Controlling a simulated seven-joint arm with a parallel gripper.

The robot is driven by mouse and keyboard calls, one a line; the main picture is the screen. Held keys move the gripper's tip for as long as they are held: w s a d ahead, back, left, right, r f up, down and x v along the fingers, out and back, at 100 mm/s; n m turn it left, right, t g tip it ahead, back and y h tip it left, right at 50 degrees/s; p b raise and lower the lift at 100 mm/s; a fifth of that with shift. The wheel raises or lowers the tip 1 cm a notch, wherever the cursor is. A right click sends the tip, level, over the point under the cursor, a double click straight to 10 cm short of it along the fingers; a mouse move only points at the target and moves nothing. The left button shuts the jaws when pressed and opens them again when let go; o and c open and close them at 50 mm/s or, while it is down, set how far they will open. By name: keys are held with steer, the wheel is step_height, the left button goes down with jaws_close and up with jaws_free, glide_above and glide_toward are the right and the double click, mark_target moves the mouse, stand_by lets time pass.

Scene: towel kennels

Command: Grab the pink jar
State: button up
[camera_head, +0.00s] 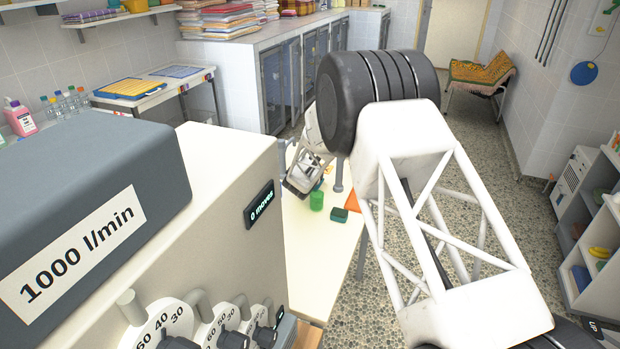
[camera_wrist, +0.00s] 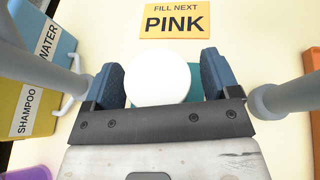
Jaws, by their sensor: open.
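No jar that is clearly pink shows near my gripper. In the wrist view my gripper (camera_wrist: 158,70) is open, with one blue finger pad on each side of a round white top (camera_wrist: 157,80). I cannot tell what body is under this top or whether the pads touch it. A teal patch (camera_wrist: 195,97) shows behind it. A yellow card (camera_wrist: 177,21) reading "FILL NEXT PINK" lies just beyond. In the head view my gripper (camera_head: 300,182) is small, low over the cream table, and partly hidden. A pink bottle (camera_head: 21,120) stands far left.
Blue-and-yellow containers labelled WATER (camera_wrist: 50,45) and SHAMPOO (camera_wrist: 30,105) stand left in the wrist view. A purple thing (camera_wrist: 28,173) is at lower left. In the head view a green cylinder (camera_head: 316,201), dark green block (camera_head: 339,215) and large grey machine (camera_head: 90,215) are near.

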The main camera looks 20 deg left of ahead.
steer(key=c, duration=1)
steer(key=shift+r, duration=0.1)
step_height(320, 180, up, 10)
stand_by(0.6)
